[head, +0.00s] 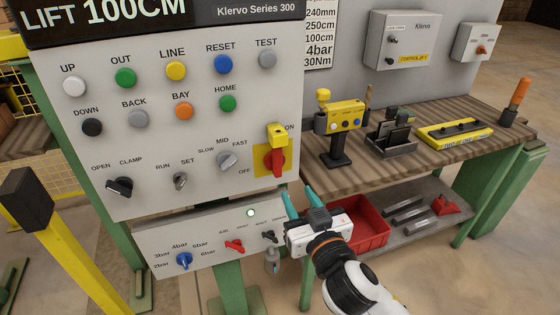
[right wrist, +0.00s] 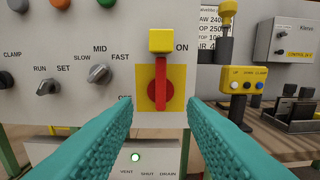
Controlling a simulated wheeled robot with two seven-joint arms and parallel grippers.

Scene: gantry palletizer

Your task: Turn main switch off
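The main switch (head: 275,160) is a red handle on a yellow plate at the panel's right edge, with ON at its upper right and OFF at its lower left. In the right wrist view the red handle (right wrist: 160,85) stands upright, and a yellow block (right wrist: 161,40) sits at its top. My right gripper (head: 299,190) is open and empty, below and in front of the switch. In the right wrist view its teal fingers (right wrist: 160,108) spread to either side below the handle, apart from it. My left gripper is not in view.
A lower panel (head: 150,240) with a blue knob (head: 184,260), a red valve (head: 235,246) and a lit lamp (head: 250,213) is under the switch. A workbench (head: 395,165) with a yellow button box (head: 345,115) stands right; a red bin (head: 365,235) is below. A yellow post (head: 70,250) stands left.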

